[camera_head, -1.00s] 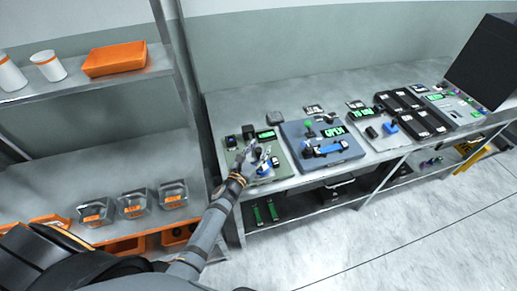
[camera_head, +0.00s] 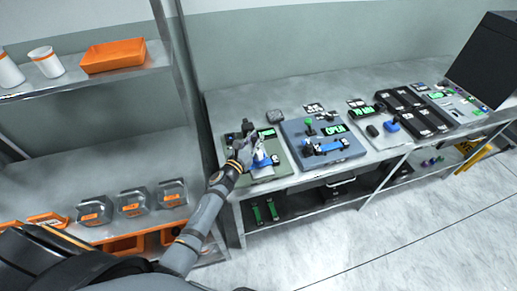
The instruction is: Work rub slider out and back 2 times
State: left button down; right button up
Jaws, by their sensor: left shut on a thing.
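The grey-green rub station panel (camera_head: 270,172) lies at the left end of the bench, with a small green-lit display (camera_head: 267,133) at its back. My left gripper (camera_head: 247,146) is over the panel's left half and is shut on a small part there, which looks like the rub slider. The fingers hide most of that part. A blue-and-white piece (camera_head: 262,160) sits on the panel just right of the fingers. A dark block (camera_head: 248,126) stands behind the fingers. My right gripper is not in view.
A blue-grey panel (camera_head: 300,153) with a blue handle and an OPEN display lies close on the right. Farther right are a pale panel (camera_head: 372,142) and black trays (camera_head: 423,124). A shelf unit (camera_head: 100,170) with clear and orange bins stands at left.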

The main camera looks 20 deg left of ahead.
pick_arm(q)
jog(key=w+a, duration=0.1)
jog(key=w+a+b, duration=0.1)
jog(key=w, duration=0.1)
jog(key=w+a, duration=0.1)
jog(key=w, duration=0.1)
jog(key=shift+w+a+f+b, duration=0.15)
jog(key=shift+a+f+b, duration=0.1)
jog(key=shift+b, duration=0.1)
jog(key=shift+w+a+r, duration=0.15)
jog(key=shift+w+a, duration=0.05)
jog(key=shift+w, duration=0.15)
jog(key=c, duration=1.2)
grip_release()
jog(key=shift+s+a, duration=0.15)
jog(key=shift+o, duration=0.5)
jog(key=shift+a, duration=0.1)
jog(key=shift+r, duration=0.1)
